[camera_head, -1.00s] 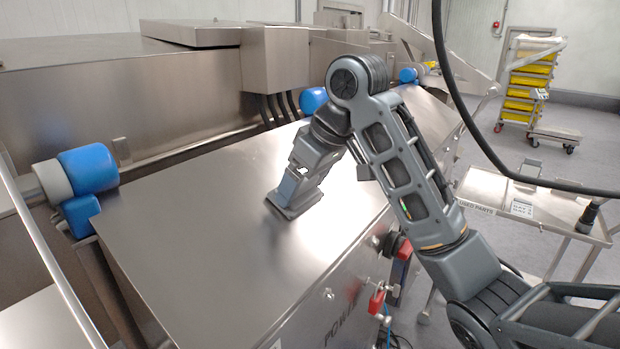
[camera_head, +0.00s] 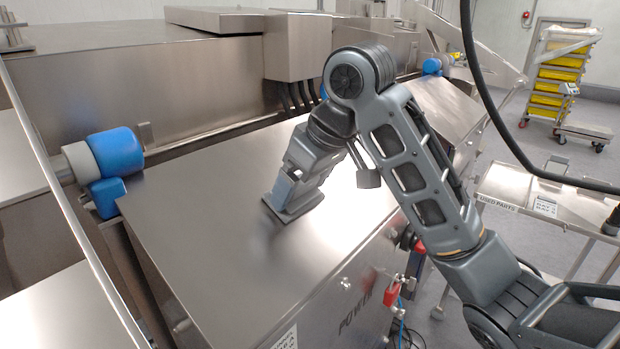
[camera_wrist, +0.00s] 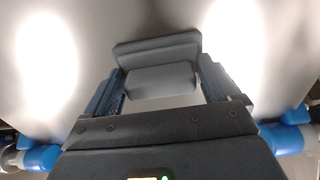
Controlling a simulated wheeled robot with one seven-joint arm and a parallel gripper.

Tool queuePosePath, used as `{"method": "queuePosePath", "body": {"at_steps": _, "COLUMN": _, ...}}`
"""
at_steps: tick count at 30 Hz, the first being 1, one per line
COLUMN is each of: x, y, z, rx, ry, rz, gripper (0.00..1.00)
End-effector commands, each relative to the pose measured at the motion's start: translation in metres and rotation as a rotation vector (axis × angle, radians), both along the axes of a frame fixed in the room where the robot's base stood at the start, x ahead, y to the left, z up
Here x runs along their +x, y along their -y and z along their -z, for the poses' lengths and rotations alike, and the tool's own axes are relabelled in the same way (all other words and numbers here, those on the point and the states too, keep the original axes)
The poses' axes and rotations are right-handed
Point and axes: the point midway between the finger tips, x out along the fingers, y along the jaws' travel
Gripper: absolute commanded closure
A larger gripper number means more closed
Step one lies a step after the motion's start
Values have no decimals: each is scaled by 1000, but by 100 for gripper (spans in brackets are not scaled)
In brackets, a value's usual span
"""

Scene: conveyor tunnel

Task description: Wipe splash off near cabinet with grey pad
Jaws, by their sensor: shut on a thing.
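The near cabinet (camera_head: 215,225) has a broad, sloping, shiny steel top. My gripper (camera_head: 291,186) is over the middle of it, shut on the grey pad (camera_head: 292,208). The pad's flat base lies on or very close to the steel top. In the wrist view the pad (camera_wrist: 156,48) shows as a wide base with a block handle between the two fingers of my gripper (camera_wrist: 160,84). I see no clear splash on the bare steel; the part under the pad and behind my arm is hidden.
A black cable (camera_head: 500,130) hangs at the right, above a steel used-parts table (camera_head: 540,205). A trolley with yellow trays (camera_head: 555,85) stands at the back right.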

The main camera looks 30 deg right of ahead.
Motion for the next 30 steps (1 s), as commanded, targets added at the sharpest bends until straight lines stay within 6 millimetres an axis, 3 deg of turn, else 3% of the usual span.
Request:
{"method": "queuePosePath", "body": {"at_steps": 17, "x": -12, "y": -35, "z": -1, "rx": 0, "ry": -1, "rz": -1, "gripper": 47}}
{"method": "queuePosePath", "body": {"at_steps": 30, "x": -14, "y": -37, "z": -5, "rx": 1, "ry": 2, "rz": 0, "gripper": 47}}
